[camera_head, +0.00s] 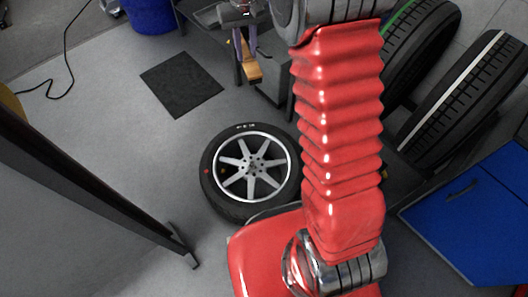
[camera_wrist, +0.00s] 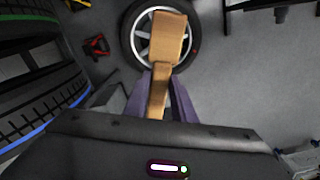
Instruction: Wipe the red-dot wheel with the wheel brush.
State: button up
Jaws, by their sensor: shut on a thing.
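The red-dot wheel (camera_head: 254,168) lies flat on the grey floor, with a silver spoked rim and a black tyre; a small red dot shows on the tyre's left side in the head view. My gripper (camera_wrist: 160,82) has purple fingers and is shut on the handle of the wooden wheel brush (camera_wrist: 166,38). The brush also shows in the head view (camera_head: 251,70), above and behind the wheel in the picture, apart from it. In the wrist view the brush head overlaps the wheel (camera_wrist: 140,30) and hides its middle. The brush's underside is hidden.
A dark square mat (camera_head: 181,84) and a blue bin (camera_head: 151,14) are at the upper left. Large tyres (camera_head: 466,95) stand at the right near a blue cabinet (camera_head: 470,215). A dark beam (camera_head: 90,185) crosses the left. Bare floor lies left of the wheel.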

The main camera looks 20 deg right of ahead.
jog(key=shift+w, duration=0.1)
jog(key=shift+d, duration=0.2)
jog(key=shift+w+d+f+m, duration=0.1)
jog(key=shift+f+m, duration=0.2)
jog(key=shift+f, duration=0.15)
jog(key=w+d+f+m, duration=0.1)
jog(key=w+f+m, duration=0.3)
jog(key=f+m, duration=0.75)
jog(key=w+f+m, duration=0.3)
jog(key=f+m, duration=0.1)
jog(key=f, duration=1.5)
jog(key=s+f+m, duration=0.3)
jog(key=f+m, duration=0.2)
jog(key=f, duration=0.6)
jog(key=s+d+f+m, duration=0.1)
jog(key=s+f+m, duration=0.2)
jog(key=f, duration=0.8)
jog(key=s+f+m, duration=0.4)
jog(key=f+m, duration=0.3)
jog(key=f, duration=0.4)
jog(key=shift+d+f+m, duration=0.2)
jog(key=shift+f+m, duration=0.15)
jog(key=shift+f, duration=0.15)
